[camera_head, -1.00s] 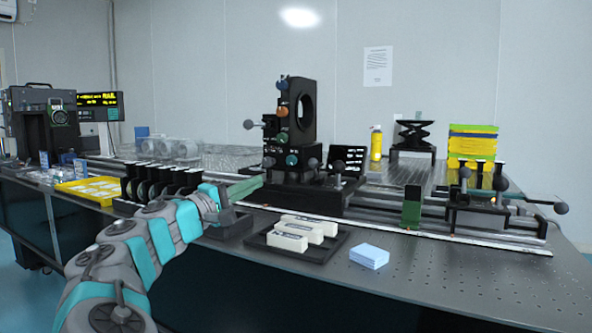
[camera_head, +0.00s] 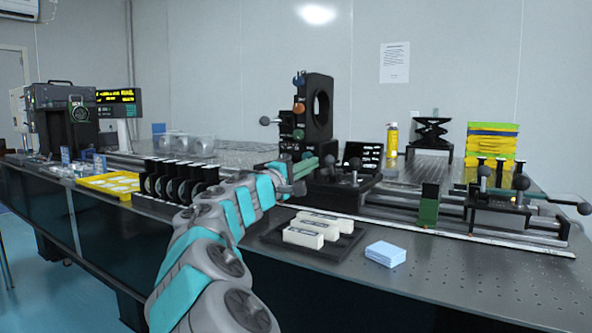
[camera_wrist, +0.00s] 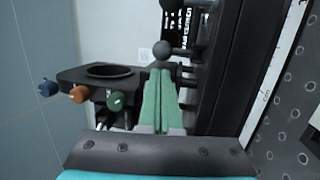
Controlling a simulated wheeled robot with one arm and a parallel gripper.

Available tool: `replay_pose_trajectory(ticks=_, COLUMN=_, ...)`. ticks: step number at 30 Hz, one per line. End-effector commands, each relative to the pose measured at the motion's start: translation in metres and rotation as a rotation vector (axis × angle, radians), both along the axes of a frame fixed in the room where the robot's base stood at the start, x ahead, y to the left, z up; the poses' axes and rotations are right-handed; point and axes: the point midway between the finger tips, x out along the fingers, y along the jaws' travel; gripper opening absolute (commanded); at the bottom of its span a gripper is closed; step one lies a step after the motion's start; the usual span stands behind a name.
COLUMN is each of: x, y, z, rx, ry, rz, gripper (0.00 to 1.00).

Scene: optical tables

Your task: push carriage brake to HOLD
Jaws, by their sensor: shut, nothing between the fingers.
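My gripper (camera_head: 316,161) has green fingers, held together and empty, in front of the black carriage (camera_head: 340,188) on the rail. In the wrist view my gripper (camera_wrist: 163,68) points at a dark ball-knob lever (camera_wrist: 162,48) just beyond the fingertips; whether they touch I cannot tell. In the head view a ball knob (camera_head: 355,163) on a short stem stands on the carriage right of my fingers. Which lever is the brake, and its HOLD marking, I cannot make out. The upright mount with a round opening (camera_head: 321,107) rises from the carriage.
Blue, orange and green knobs (camera_wrist: 118,99) sit left of my fingers in the wrist view. A black tray (camera_head: 268,237) with white blocks and a light-blue pad (camera_head: 385,254) lie in front. Another carriage (camera_head: 497,215) with ball levers stands at the right.

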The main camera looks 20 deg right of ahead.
Motion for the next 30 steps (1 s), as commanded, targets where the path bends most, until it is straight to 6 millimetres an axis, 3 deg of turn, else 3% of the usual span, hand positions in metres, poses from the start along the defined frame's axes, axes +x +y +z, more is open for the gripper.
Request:
replay_pose_trajectory(ticks=6, x=-0.0022, y=-0.0082, z=0.0008, rx=0.0, ry=-0.001, rz=0.002, gripper=0.0)
replay_pose_trajectory(ticks=30, x=-0.0002, y=-0.0106, z=0.0067, rx=0.058, ry=0.045, rz=0.001, gripper=0.0)
